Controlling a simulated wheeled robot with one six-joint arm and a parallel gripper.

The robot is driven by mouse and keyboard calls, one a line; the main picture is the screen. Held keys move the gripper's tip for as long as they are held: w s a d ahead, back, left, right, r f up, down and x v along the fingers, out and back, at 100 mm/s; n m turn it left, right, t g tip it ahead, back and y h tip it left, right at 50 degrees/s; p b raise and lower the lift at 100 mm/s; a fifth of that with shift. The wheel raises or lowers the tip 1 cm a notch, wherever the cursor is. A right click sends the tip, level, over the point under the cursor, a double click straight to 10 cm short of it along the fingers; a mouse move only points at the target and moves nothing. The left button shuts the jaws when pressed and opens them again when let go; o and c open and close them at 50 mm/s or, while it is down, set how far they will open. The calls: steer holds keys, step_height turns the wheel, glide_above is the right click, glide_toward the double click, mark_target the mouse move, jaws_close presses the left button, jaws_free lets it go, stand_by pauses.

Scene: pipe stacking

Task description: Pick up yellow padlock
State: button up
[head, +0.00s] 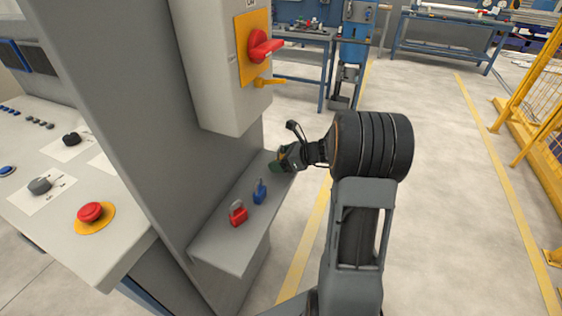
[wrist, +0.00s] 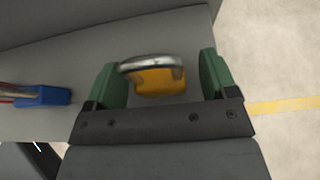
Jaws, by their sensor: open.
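The yellow padlock (wrist: 160,82) with its silver shackle shows in the wrist view, on the grey shelf, between the two green fingertips of my gripper (wrist: 160,80). The fingers are apart, with a gap on each side of the padlock. In the head view my gripper (head: 278,162) is at the far end of the grey shelf (head: 215,248), and only a small trace of yellow shows by its fingers. My gripper and wrist hide most of the padlock there.
A blue padlock (head: 260,191) and a red padlock (head: 238,214) stand on the shelf nearer to me. A grey box with a red rotary switch (head: 262,46) hangs above the shelf. Open floor (head: 440,130) lies to the right of the shelf.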

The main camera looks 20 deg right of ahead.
mark_target(280, 148)
steer(key=c, duration=1)
steer(key=shift+c, duration=0.2)
steer(key=shift+r, duration=0.1)
steer(key=shift+r, duration=0.55)
step_height(280, 148, up, 2)
steer(key=shift+r+p, duration=0.25)
steer(key=shift+p, duration=0.35)
steer(key=s+a+r+p, duration=0.2)
steer(key=s+a+r, duration=0.6)
steer(key=s, duration=0.3)
steer(key=shift+s+a+r, duration=0.15)
steer(key=shift+r, duration=0.5)
